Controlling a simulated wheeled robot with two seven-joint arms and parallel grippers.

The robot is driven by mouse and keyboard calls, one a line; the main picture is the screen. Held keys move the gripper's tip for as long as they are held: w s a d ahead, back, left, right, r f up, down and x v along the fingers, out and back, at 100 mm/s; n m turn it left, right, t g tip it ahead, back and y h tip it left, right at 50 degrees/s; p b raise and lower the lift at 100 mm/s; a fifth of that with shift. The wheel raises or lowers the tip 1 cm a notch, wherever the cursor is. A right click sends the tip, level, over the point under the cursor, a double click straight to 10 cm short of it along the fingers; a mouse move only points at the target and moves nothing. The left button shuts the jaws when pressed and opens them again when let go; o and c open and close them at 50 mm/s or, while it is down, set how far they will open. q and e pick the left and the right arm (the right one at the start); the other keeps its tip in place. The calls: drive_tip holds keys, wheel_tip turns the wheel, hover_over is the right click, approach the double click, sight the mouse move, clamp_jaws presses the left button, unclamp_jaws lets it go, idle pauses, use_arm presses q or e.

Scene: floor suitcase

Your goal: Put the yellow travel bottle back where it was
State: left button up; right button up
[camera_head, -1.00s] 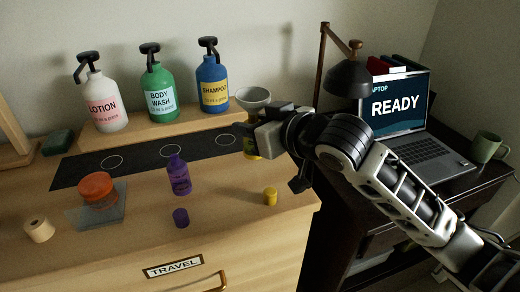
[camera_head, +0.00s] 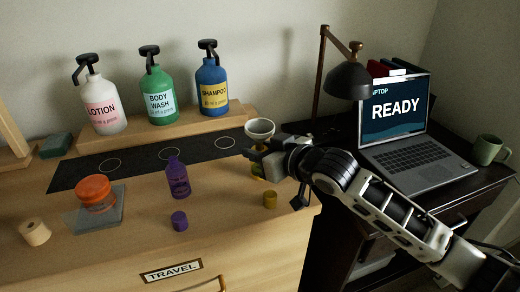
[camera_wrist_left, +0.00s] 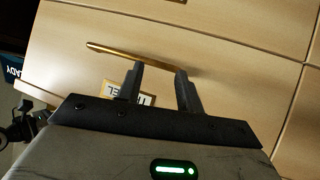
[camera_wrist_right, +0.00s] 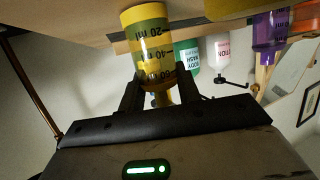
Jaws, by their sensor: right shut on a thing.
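My right gripper (camera_head: 256,156) is shut on the yellow travel bottle (camera_head: 257,172) near the dresser top's right edge. In the right wrist view the bottle (camera_wrist_right: 148,45) shows black ml marks between the fingers, its base close to the wood. I cannot tell whether it touches. A pale funnel-like bowl (camera_head: 260,129) shows just above the gripper; its lower part is hidden. A yellow cap (camera_head: 270,199) stands in front. A dark mat (camera_head: 200,153) with several white circles lies behind. My left gripper (camera_wrist_left: 160,85) is open and empty, facing the TRAVEL drawer front and its handle.
A purple bottle (camera_head: 178,178) and purple cap (camera_head: 179,221) stand left of the gripper. Lotion (camera_head: 103,103), body wash (camera_head: 160,100) and shampoo (camera_head: 212,88) pumps stand on a wooden riser. A lamp (camera_head: 347,80) and laptop (camera_head: 400,108) stand right.

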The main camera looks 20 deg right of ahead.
drive_tip(key=o, duration=1)
drive_tip(key=shift+f, duration=0.1)
drive_tip(key=shift+o, duration=0.2)
drive_tip(key=shift+r, duration=0.2)
drive_tip(key=v, duration=1.2)
